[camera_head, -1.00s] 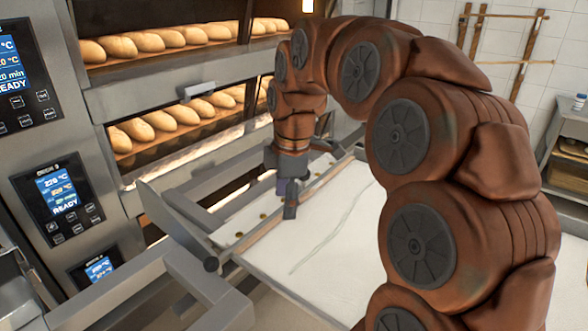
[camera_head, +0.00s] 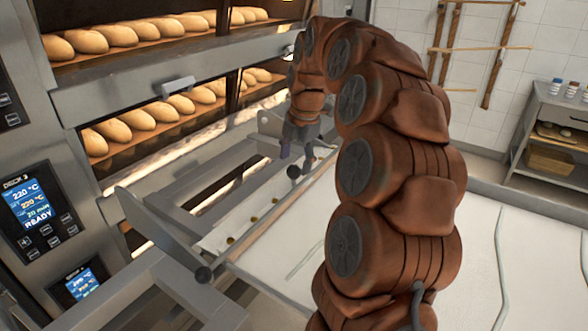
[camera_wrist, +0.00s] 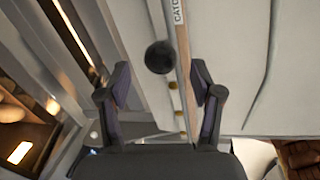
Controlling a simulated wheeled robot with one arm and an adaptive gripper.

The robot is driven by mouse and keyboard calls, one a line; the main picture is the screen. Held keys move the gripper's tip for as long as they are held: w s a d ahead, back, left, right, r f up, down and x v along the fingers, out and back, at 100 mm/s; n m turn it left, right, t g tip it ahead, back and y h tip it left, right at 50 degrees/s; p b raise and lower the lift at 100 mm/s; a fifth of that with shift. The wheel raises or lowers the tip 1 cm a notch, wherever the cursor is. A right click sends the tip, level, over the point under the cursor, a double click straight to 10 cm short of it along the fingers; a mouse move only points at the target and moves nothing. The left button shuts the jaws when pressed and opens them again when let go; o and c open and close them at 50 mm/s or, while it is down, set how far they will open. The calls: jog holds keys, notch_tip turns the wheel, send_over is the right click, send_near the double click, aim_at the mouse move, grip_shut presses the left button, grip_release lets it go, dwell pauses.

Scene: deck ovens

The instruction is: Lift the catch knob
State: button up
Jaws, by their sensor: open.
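The catch knob is a round black ball. In the head view the knob (camera_head: 294,171) is at the near side of my gripper, at the loader's far end. In the wrist view the knob (camera_wrist: 160,57) lies a little beyond the fingertips, between their lines, beside a wooden strip with a partly cut-off label (camera_wrist: 178,12) reading "CATC". My gripper (camera_head: 297,157) points down; its two fingers stand apart and empty in the wrist view (camera_wrist: 161,82). I cannot see contact with the knob.
The white loader belt (camera_head: 290,262) lies below my arm. Deck ovens with bread loaves (camera_head: 135,118) stand at left. A shelf unit (camera_head: 552,130) stands at the back right.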

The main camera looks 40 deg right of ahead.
aim_at(295, 166)
jog(key=shift+w+f+p, duration=0.2)
jog(key=shift+f, duration=0.8)
jog(key=shift+w+f+p, duration=0.15)
jog(key=shift+f+p, duration=0.05)
jog(key=shift+f, duration=0.8)
grip_shut()
